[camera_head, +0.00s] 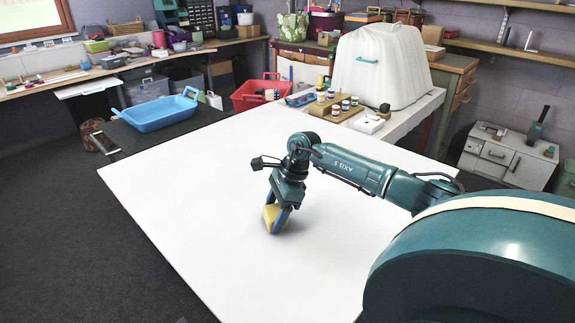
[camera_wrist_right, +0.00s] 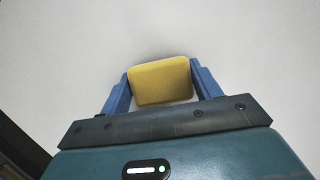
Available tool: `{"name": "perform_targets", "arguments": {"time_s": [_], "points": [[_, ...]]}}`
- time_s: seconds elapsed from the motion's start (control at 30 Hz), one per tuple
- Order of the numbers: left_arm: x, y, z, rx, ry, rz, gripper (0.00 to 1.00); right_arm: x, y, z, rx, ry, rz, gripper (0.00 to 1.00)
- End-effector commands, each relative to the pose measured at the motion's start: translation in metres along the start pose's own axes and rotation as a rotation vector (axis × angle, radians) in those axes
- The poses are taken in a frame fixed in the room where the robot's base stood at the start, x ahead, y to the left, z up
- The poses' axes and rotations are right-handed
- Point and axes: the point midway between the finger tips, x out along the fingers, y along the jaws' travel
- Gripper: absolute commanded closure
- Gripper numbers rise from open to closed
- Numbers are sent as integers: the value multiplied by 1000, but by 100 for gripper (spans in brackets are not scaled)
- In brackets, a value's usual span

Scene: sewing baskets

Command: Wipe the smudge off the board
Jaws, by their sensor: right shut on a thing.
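The board (camera_head: 200,210) is a large white flat surface filling the middle of the head view. My right gripper (camera_head: 277,221) is over its middle, pointing down, shut on a yellow sponge (camera_head: 270,214). In the wrist view the sponge (camera_wrist_right: 160,82) sits between the two blue fingers, with the white board (camera_wrist_right: 250,45) behind it. The sponge is at or very near the board; I cannot tell if it touches. No smudge shows clearly on the visible board; the arm and sponge hide part of it. My left gripper is not in view.
A blue basket (camera_head: 158,112) stands beyond the board's far left edge and a red basket (camera_head: 256,92) behind it. A wooden rack of small jars (camera_head: 336,106) and a white covered shape (camera_head: 380,65) stand at the back right. The board's left and front are clear.

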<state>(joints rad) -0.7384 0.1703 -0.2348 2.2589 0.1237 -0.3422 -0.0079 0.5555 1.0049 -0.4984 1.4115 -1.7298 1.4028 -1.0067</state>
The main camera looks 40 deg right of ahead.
Motion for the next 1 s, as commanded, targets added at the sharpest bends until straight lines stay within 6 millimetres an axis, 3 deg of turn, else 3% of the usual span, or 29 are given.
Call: {"name": "perform_targets", "arguments": {"time_s": [0.1, 0.23, 0.4, 0.8, 1.0], "points": [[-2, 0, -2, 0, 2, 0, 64, -2, 1, 1, 3, 1, 1, 58], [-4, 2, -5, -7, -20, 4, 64, -25, 1, 10, 2, 0, -3, 58], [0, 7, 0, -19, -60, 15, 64, -38, 2, 13, 8, 1, -3, 58], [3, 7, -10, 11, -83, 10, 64, -72, 2, 23, 15, 0, -7, 58], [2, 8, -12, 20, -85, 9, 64, -78, 3, 25, 18, 0, -7, 58]]}}
